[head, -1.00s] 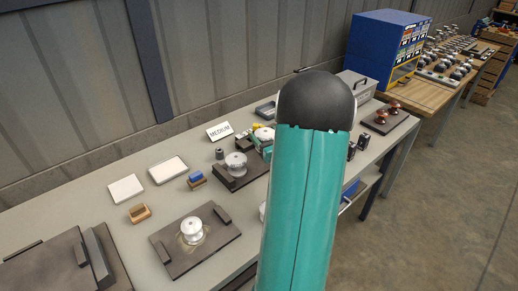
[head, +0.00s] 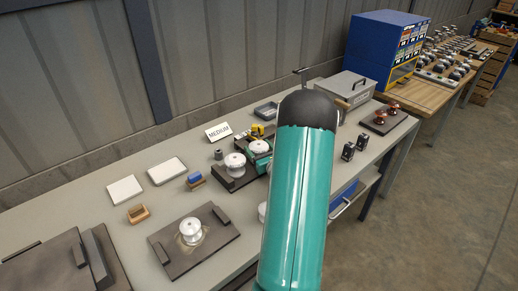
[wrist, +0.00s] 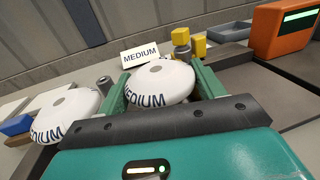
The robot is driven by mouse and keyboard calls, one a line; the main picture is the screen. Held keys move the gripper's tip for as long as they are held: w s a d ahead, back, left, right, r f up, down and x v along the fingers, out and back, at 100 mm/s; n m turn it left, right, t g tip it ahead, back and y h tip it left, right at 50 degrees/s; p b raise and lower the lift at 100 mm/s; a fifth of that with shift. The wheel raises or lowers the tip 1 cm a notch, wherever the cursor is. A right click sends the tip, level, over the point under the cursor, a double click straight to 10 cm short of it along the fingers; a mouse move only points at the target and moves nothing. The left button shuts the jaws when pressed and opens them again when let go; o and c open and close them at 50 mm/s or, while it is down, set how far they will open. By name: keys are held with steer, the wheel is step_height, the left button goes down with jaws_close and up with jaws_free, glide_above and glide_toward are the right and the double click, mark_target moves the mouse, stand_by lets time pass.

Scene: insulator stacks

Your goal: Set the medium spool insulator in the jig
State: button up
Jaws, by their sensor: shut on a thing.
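My gripper (wrist: 161,84) has two green fingers shut around a white spool insulator (wrist: 158,72) with MEDIUM printed on its rim. In the head view this held spool (head: 259,148) is just behind and right of a similar white spool (head: 235,160), which stands on a dark base plate (head: 226,182). The neighbouring spool (wrist: 62,118), also marked MEDIUM, shows at left in the wrist view. A MEDIUM sign (wrist: 138,54) stands behind. The held spool's underside is hidden, so I cannot tell whether it touches the base. I cannot tell which plate is the jig.
Another white spool (head: 191,230) sits on a dark plate with end blocks (head: 180,264) in front. White pads (head: 166,171), a blue-topped block (head: 195,180) and a grey toolbox (head: 345,88) are on the bench. An orange box (wrist: 285,35) with a green light stands at right.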

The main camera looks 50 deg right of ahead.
steer(key=o, duration=1.3)
steer(key=shift+c, duration=0.2)
steer(key=shift+s+a, duration=0.1)
steer(key=shift+s, duration=0.15)
steer(key=v, duration=1.1)
steer(key=shift+s+a+r, duration=0.1)
steer(key=shift+s, duration=0.15)
